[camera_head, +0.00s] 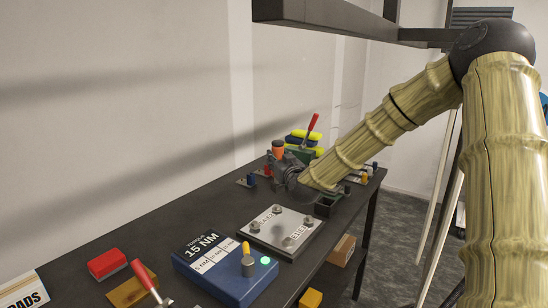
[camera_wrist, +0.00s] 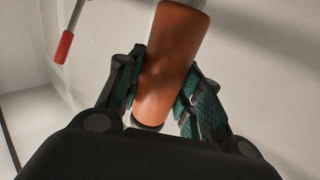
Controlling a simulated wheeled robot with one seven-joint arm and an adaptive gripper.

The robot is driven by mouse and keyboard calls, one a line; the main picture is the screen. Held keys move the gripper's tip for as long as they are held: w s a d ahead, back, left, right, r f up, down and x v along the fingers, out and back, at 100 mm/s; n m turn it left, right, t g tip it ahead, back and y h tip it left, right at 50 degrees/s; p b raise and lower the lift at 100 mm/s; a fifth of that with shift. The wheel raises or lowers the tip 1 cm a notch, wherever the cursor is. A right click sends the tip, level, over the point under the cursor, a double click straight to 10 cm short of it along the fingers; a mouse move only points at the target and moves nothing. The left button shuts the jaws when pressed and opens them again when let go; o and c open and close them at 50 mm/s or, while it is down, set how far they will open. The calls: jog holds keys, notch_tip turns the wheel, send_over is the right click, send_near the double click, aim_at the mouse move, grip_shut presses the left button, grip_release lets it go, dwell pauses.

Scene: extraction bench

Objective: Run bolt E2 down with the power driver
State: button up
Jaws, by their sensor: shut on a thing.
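My gripper (camera_head: 284,166) is at the back of the bench. In the wrist view, its two fingers (camera_wrist: 163,100) are shut on an orange cylinder (camera_wrist: 173,60), which looks like the power driver's body. The cylinder's orange top (camera_head: 278,147) shows in the head view, roughly upright; its lower end is hidden. A pale plate (camera_head: 270,232) with several bolts lies mid-bench, apart from the gripper. Its printed labels are too small to tell surely which bolt is E2.
A blue torque box (camera_head: 215,278) reads 15 NM, with a knob (camera_head: 248,266) and a lit green lamp (camera_head: 265,260). A red-handled tool (camera_head: 311,124) stands behind the gripper. A red block (camera_head: 107,264) and another red handle (camera_head: 144,275) are at front left.

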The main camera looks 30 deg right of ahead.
aim_at(277, 184)
jog(key=shift+r, duration=0.15)
jog(key=shift+w+a+f, duration=0.15)
jog(key=shift+w+f, duration=0.05)
jog(key=shift+s, duration=0.15)
jog(key=shift+s+f+b, duration=0.2)
jog(key=shift+f+b, duration=0.1)
jog(key=shift+b, duration=0.1)
jog(key=shift+w+f+b, duration=0.1)
jog(key=shift+f+b, duration=1.55)
jog(key=shift+f, duration=0.8)
jog(key=shift+f+b, duration=1.05)
jog(key=shift+b, duration=0.05)
dwell(2.8)
jog(key=shift+r, duration=0.2)
